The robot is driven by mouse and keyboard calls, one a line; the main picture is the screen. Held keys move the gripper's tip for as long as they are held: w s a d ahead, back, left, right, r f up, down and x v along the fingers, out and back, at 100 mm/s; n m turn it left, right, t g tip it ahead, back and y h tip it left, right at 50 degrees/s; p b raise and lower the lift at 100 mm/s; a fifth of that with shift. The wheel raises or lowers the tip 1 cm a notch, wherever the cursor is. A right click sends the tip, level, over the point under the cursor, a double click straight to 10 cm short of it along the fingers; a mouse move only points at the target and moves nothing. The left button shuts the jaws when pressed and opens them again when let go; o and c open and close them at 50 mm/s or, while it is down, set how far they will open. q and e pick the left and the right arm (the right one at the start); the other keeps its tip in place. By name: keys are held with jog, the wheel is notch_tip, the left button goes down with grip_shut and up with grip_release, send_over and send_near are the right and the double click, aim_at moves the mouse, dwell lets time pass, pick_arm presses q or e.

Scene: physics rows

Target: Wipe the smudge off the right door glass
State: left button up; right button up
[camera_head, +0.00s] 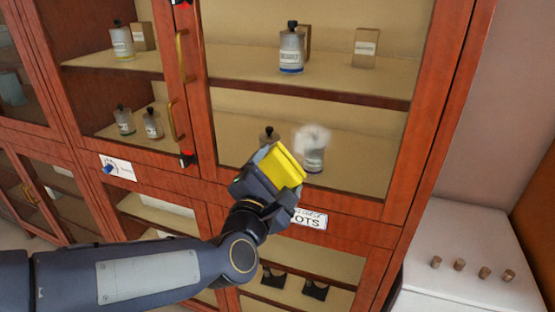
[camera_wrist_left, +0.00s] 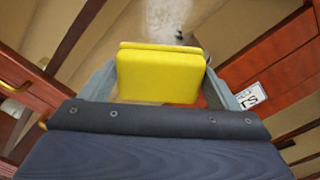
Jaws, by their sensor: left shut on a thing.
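The right door glass (camera_head: 370,105) fills the red-brown frame of the upper cabinet. A whitish smudge (camera_head: 312,138) lies on its lower middle, in front of a bottle on the shelf. My left gripper (camera_head: 270,172) is shut on a yellow sponge (camera_head: 281,166), just below and left of the smudge in the head view. The yellow sponge also shows between the fingers in the left wrist view (camera_wrist_left: 160,75), with the pale smudge (camera_wrist_left: 165,22) beyond it. I cannot tell whether the sponge touches the glass. My right gripper is not in view.
The brass handles (camera_head: 172,118) stick out near the door's left edge. A paper label (camera_head: 310,219) is on the rail below the glass, partly hidden by my gripper. A white counter (camera_head: 460,255) with several small corks stands at the right.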

pick_arm(q)
jog(key=shift+x, duration=3)
jog(key=shift+x, duration=0.9)
